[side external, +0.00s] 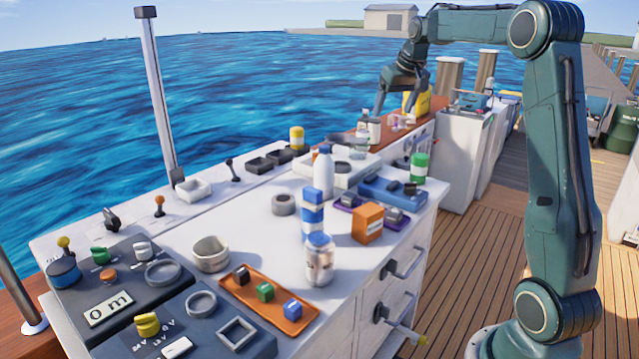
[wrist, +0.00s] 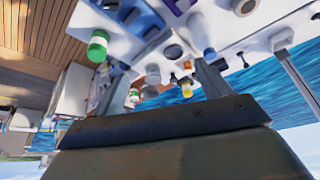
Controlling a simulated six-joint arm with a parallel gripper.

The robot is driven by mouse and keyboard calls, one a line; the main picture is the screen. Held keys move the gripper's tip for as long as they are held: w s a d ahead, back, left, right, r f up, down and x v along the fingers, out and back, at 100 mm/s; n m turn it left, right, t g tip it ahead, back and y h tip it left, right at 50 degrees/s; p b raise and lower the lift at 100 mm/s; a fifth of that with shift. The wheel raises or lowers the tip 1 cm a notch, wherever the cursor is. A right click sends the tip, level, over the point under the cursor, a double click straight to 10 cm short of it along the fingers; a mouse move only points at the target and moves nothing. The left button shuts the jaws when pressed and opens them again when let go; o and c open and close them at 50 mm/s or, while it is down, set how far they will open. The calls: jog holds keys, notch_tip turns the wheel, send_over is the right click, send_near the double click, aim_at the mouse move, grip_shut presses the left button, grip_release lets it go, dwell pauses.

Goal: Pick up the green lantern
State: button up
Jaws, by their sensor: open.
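I cannot make out a green lantern in either view. The green-lidded jar also shows in the wrist view (wrist: 98,46), left of the fingers. My gripper (side external: 396,106) is open above the far end of the counter, near a yellow container (side external: 417,101) and small bottles. In the wrist view its two fingers (wrist: 164,85) are spread, with nothing seen held between them.
The white counter (side external: 255,240) carries a white bottle (side external: 323,174), a blue-and-white bottle (side external: 312,215), a clear jar (side external: 319,260) and an orange box (side external: 368,222). A tall post (side external: 158,100) rises at the water side. The wooden deck (side external: 465,265) is clear in front.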

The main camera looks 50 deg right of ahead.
jog(key=d+f+m, duration=0.1)
jog(key=d+f, duration=0.4)
jog(key=d, duration=0.8)
jog(key=m+g, duration=0.1)
send_near(421, 156)
jog(key=shift+h, duration=0.3)
jog(key=shift+x, duration=2.75)
jog(key=shift+s+f, duration=0.1)
jog(key=shift+f, duration=0.05)
jog(key=shift+x, duration=2.55)
jog(key=shift+a, duration=0.1)
jog(key=c, duration=1.2)
